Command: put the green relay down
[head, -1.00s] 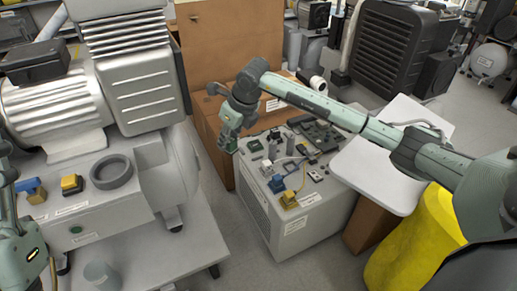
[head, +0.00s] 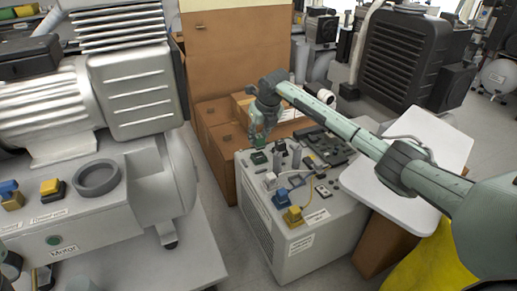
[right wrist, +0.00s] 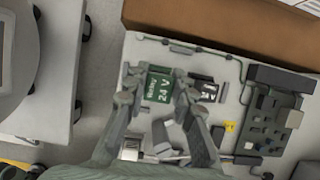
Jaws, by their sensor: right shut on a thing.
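The green relay (right wrist: 159,87), marked "Relay 24 V", is between the fingertips of my right gripper (right wrist: 153,96) in the right wrist view. My right gripper (head: 259,139) is shut on it. In the head view the gripper points down over the far left part of the grey cabinet's top (head: 246,184). A dark green block (head: 258,158) shows just below the gripper there. I cannot tell whether the relay touches the cabinet top. My left gripper is not in view.
Grey upright parts (head: 280,148), a white connector (head: 270,181), a blue block (head: 280,199) and a yellow block (head: 293,216) stand near on the cabinet. A dark module (head: 325,145) lies to the right. Brown boxes (head: 216,146) stand behind. A large compressor (head: 140,85) stands left.

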